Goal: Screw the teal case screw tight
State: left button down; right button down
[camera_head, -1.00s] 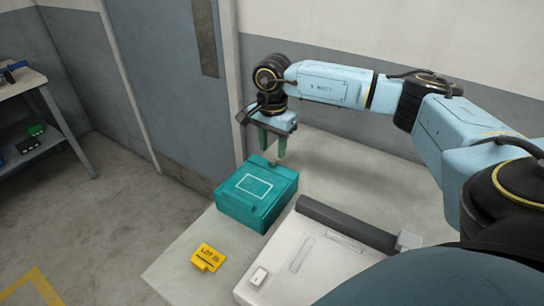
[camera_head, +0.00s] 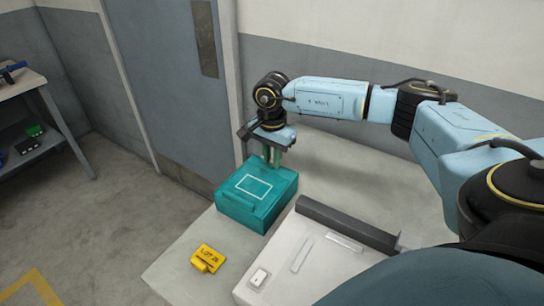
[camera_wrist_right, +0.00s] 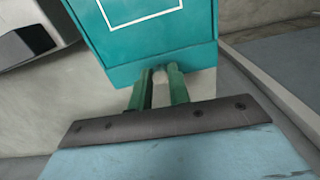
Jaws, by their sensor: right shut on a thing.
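The teal case (camera_head: 257,196), with a white rectangle outlined on its lid, sits closed on the table; it also shows in the right wrist view (camera_wrist_right: 165,52). My right gripper (camera_head: 272,158) points down at the far edge of the case. In the right wrist view its green fingers (camera_wrist_right: 160,72) are close together at the case's side wall. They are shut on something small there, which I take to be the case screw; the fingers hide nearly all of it. My left gripper is not in view.
A yellow lot tag (camera_head: 207,258) stands in front of the case. A pale machine with a dark bar (camera_head: 345,224) is close on the case's right. The table (camera_head: 168,262) is clear at its left front. A shelf unit (camera_head: 40,125) stands far left, beyond open floor.

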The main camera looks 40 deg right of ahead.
jog(key=shift+m, duration=0.4)
